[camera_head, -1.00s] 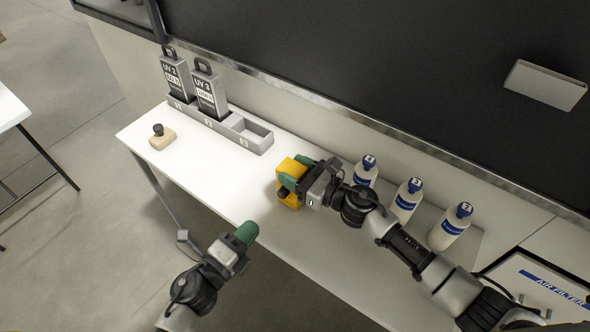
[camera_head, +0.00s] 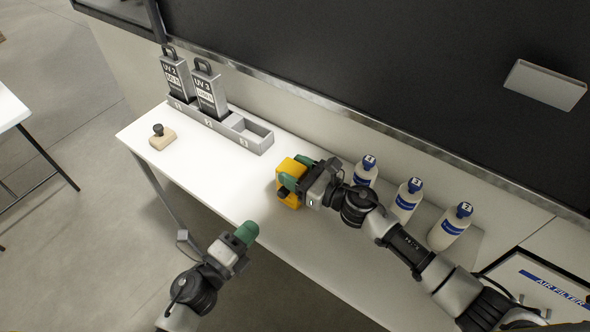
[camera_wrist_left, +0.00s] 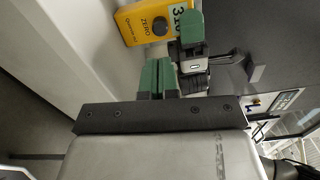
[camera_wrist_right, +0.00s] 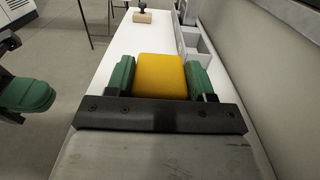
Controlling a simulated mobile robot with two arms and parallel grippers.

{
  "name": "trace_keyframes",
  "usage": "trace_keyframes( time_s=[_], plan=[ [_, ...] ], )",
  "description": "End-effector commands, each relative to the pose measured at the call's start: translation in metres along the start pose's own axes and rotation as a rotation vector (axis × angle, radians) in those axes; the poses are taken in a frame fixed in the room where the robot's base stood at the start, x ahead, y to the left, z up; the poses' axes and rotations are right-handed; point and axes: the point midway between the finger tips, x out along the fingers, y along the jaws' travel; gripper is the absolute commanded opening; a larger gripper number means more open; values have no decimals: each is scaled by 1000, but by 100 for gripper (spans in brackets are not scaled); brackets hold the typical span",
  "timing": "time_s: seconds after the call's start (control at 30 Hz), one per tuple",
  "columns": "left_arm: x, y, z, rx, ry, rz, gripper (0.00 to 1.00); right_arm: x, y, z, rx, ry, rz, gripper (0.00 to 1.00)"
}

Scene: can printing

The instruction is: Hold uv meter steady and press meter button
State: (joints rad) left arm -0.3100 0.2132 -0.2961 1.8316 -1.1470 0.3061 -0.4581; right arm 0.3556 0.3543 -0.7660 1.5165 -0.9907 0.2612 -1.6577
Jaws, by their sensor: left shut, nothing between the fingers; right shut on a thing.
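The yellow UV meter (camera_head: 289,170) is held over the white table by my right gripper (camera_head: 293,181), whose green fingers are shut on its two sides. In the right wrist view the meter's plain yellow face (camera_wrist_right: 160,76) sits between the fingers. In the left wrist view the meter (camera_wrist_left: 146,24) shows a display reading that starts with "3", a "ZERO" label and a dark round button (camera_wrist_left: 158,26). My left gripper (camera_head: 246,233) is shut and empty, in front of the table edge, apart from the meter. Its closed green fingertips (camera_wrist_left: 158,68) point toward the meter's face.
A grey holder (camera_head: 222,127) with two "UV" units (camera_head: 207,92) and an empty compartment stands at the back. Three white bottles (camera_head: 404,203) stand right of the meter. An "AIR FILTER" panel (camera_head: 545,285) is at lower right.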

Motion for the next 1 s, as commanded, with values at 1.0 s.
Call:
trace_keyframes(
  time_s=[1.0],
  plan=[
    [-17,-6,-2,527,-702,389,0,0,0,0,0,1,0,23]
  ],
)
